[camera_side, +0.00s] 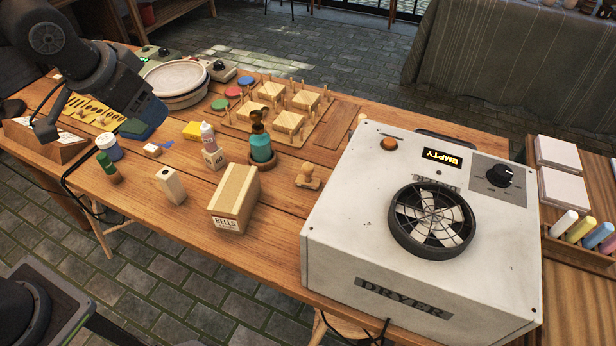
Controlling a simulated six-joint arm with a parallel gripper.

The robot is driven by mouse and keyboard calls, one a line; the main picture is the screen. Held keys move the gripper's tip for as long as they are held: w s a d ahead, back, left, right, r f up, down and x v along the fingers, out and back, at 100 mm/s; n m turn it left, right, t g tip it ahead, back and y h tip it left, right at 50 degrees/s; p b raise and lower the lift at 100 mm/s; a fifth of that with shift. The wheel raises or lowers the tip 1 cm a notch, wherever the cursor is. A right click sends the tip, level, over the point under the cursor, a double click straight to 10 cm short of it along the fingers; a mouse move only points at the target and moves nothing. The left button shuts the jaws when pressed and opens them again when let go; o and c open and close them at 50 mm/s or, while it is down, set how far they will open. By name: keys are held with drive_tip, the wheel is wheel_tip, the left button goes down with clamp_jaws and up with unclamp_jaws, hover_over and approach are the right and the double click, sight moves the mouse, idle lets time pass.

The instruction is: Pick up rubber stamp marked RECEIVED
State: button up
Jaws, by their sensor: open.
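A small wooden stamp with a round knob handle (308,177) stands on the table between the teal bottle and the dryer. No RECEIVED marking is readable on it from here. My gripper (95,125) is at the upper left, above the table's left end. Its jaws are open, and I see nothing held between them. It is well away from the stamp, with the cardboard box and bottles between them. The stamp's underside is hidden.
A box marked BELLS (233,200), a teal bottle (261,148) and a white block (170,186) stand left of the stamp. The large white dryer (340,210), its display reading EMPTY, stands close on the right. A pegged wooden board (262,118) lies behind. Bare wood surrounds the stamp's front.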

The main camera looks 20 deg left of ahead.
drive_tip(key=w+d+f+m, duration=0.2)
drive_tip(key=w+d+f, duration=0.4)
drive_tip(key=w, duration=0.3)
drive_tip(key=m, duration=0.3)
approach(306, 168)
drive_tip(key=shift+h, duration=0.4)
drive_tip(key=x, duration=0.5)
drive_tip(key=shift+a+f, duration=0.25)
drive_tip(key=shift+f, duration=0.1)
drive_tip(key=shift+w+x, duration=0.25)
drive_tip(key=shift+x, duration=2.8)
drive_tip(key=shift+r, duration=0.2)
drive_tip(key=shift+c, duration=0.4)
drive_tip(key=shift+a, duration=0.1)
drive_tip(key=c, duration=0.9)
